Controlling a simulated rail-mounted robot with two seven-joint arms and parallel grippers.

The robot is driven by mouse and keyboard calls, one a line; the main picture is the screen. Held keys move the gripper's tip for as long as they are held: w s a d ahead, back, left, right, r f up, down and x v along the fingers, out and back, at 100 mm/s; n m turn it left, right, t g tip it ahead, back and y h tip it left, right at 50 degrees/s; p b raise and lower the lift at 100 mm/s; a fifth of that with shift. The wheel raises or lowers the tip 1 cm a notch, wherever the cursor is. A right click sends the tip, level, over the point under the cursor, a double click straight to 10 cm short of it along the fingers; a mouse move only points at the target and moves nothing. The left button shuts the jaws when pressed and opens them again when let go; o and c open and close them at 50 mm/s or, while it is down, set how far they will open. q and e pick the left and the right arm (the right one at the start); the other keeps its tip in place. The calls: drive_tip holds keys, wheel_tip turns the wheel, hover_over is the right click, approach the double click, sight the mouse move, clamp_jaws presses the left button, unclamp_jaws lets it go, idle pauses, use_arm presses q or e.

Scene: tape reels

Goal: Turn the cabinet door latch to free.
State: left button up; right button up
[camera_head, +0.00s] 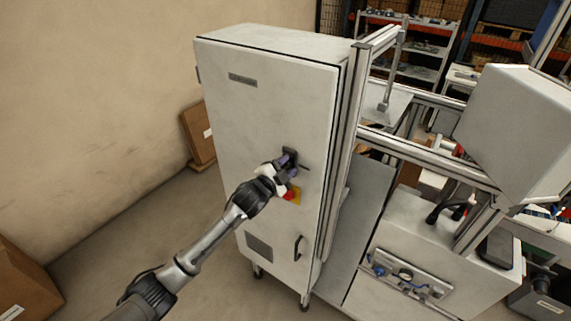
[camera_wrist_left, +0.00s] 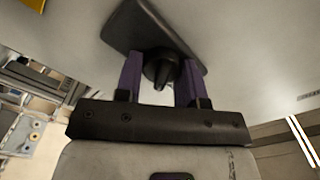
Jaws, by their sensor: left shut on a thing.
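The tall white cabinet (camera_head: 240,125) stands with its door facing me, and the door looks closed. The latch (camera_head: 291,151) is a dark plate with a black knob on the right part of the door, partly hidden by my gripper. My left gripper (camera_head: 287,162) reaches it from the lower left. In the left wrist view its two purple fingers (camera_wrist_left: 160,82) stand on either side of the latch knob (camera_wrist_left: 160,68), shut on it. The dark latch plate (camera_wrist_left: 135,25) shows tilted in that view. My right gripper is not in view.
A red and yellow switch (camera_head: 292,195) sits just below my left gripper. A dark handle (camera_head: 298,247) and a vent (camera_head: 258,247) are lower on the door. An aluminium frame (camera_head: 425,155) and machine stand right of the cabinet. Cardboard boxes (camera_head: 22,285) lie at the left.

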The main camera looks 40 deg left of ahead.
use_arm(q)
drive_tip(key=m+p, duration=0.1)
drive_tip(key=m, duration=0.5)
drive_tip(key=shift+f, duration=0.1)
drive_tip(key=shift+d+f+m, duration=0.1)
drive_tip(key=shift+m, duration=0.5)
drive_tip(key=o, duration=0.9)
drive_tip(key=shift+c, duration=0.2)
